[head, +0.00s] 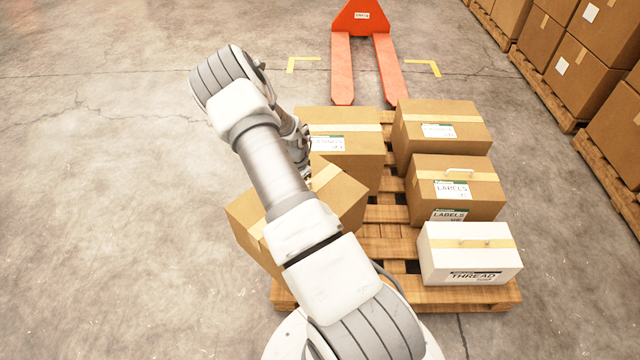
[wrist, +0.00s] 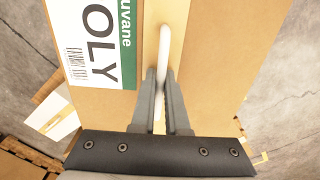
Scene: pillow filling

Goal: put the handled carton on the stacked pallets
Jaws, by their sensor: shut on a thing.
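The handled carton (head: 341,196) is a brown box with tan tape, partly hidden behind my arm. It sits turned at an angle over the left front of the pallets. In the wrist view the carton (wrist: 215,60) shows a white and green label with "POLY" and a white handle (wrist: 165,50). My gripper (wrist: 163,78) is shut on that handle; the head view hides its fingertips behind my arm. The stacked pallets (head: 380,248) are slatted wood. Whether the carton's underside touches them is hidden.
On the pallets stand a brown carton (head: 350,165) at back left, another (head: 445,150) at back right, a "LABELS" carton (head: 470,205), and a white "THREAD" box (head: 445,262). A red pallet jack (head: 365,20) is behind. Loaded pallets line the right; the left floor is clear.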

